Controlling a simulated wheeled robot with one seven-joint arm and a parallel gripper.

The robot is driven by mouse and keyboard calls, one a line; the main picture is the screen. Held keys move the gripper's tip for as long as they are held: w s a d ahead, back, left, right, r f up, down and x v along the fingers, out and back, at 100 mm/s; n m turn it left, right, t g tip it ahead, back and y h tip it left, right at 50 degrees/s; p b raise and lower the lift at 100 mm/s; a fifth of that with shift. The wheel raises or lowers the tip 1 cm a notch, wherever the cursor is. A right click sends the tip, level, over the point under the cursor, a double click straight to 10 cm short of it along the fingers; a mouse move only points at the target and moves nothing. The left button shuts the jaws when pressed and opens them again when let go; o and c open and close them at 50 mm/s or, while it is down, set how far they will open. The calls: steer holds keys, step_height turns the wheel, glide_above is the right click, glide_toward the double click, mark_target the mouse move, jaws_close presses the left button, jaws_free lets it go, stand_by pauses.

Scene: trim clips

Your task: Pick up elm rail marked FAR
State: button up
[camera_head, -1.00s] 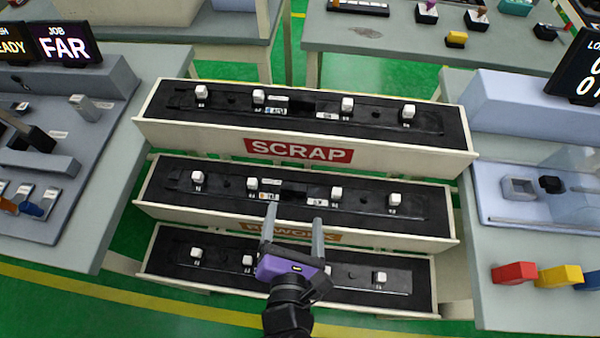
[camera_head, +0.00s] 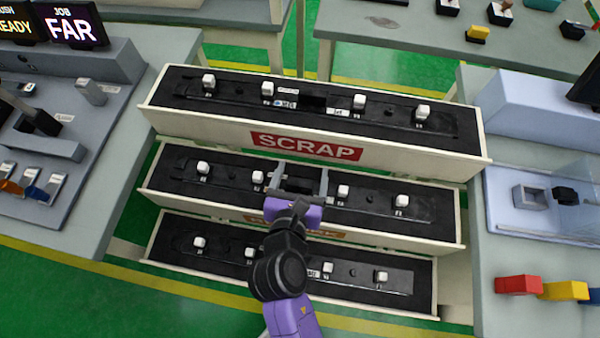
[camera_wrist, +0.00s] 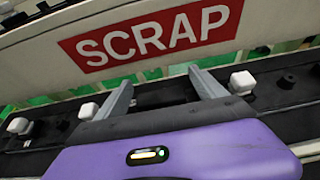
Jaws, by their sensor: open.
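A long dark rail with several white clips lies in each of three tiers: the top rail (camera_head: 388,109), the middle rail (camera_head: 372,197) and the bottom rail (camera_head: 225,254). Their small labels are too small to read, so I cannot tell which rail is marked FAR. My gripper (camera_head: 299,181) is open and empty over the centre of the middle tier, its fingers around a dark gap between two clips. In the wrist view my gripper (camera_wrist: 164,91) points its two fingers at the middle rail, with a white clip on either side. Contact with the rail cannot be told.
The SCRAP tier front (camera_head: 375,154) rises just behind my gripper. The REWORK sign is mostly hidden by my arm. A JOB screen (camera_head: 72,27) reads FAR. Grey benches stand left and right, with red (camera_head: 519,285) and yellow (camera_head: 565,290) blocks on the right one.

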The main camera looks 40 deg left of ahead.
steer(key=shift+w+a+f, duration=0.15)
steer(key=shift+w, duration=0.1)
steer(key=c, duration=1.6)
jaws_close()
steer(key=shift+r, duration=0.2)
